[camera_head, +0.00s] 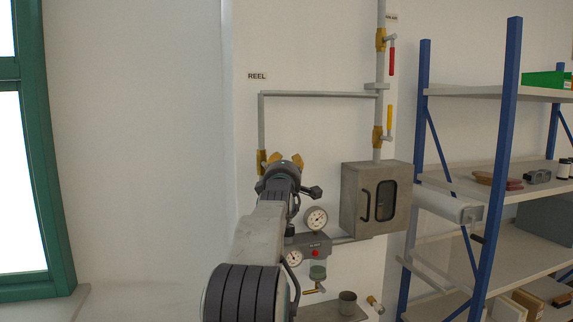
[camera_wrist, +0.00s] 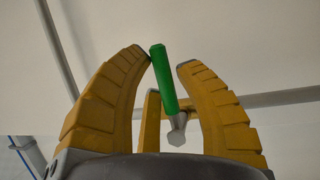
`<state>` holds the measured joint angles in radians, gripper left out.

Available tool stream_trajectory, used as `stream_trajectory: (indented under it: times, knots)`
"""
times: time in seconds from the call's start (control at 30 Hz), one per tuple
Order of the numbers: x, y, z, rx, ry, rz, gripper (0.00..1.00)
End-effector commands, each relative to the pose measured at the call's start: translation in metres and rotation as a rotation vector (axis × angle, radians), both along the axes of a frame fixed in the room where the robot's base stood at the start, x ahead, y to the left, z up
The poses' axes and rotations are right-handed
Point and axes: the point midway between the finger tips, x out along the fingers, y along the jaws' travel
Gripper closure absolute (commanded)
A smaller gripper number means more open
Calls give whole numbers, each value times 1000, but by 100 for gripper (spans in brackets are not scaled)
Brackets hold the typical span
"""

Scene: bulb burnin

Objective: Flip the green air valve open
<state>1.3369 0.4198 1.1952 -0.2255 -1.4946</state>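The green valve handle (camera_wrist: 163,78) stands between the two yellow fingers of my gripper (camera_wrist: 166,62) in the wrist view. Its lower end meets a grey lever and nut (camera_wrist: 177,130), with the brass valve body (camera_wrist: 151,122) behind. The fingers are apart on either side of the handle. The left fingertip is close to it, and I cannot tell if they touch; a gap shows on the right. In the head view my gripper (camera_head: 287,160) is beside a brass valve (camera_head: 262,162) on the pipe below the REEL label (camera_head: 257,76). The green handle is hidden there.
A pipe with red (camera_head: 391,61) and yellow (camera_head: 390,118) handles runs up the wall at right. A grey windowed box (camera_head: 376,198), a gauge (camera_head: 316,219) and a regulator block (camera_head: 308,246) sit lower.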

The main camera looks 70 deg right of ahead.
Motion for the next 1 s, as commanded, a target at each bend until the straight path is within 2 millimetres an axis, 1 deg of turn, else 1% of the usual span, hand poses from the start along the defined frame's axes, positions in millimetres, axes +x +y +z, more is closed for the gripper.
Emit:
stream_trajectory:
  times: [0.03, 0.07, 0.3, 0.63, 1.0]
  knots:
    - [0, 0, 0, 0, 0, 0, 75]
    - [0, 0, 0, 0, 0, 0, 78]
    - [0, 0, 0, 0, 0, 0, 99]
    - [0, 2, -1, -2, 2, 1, 100]
    - [0, 14, 1, -22, 26, -1, 100]
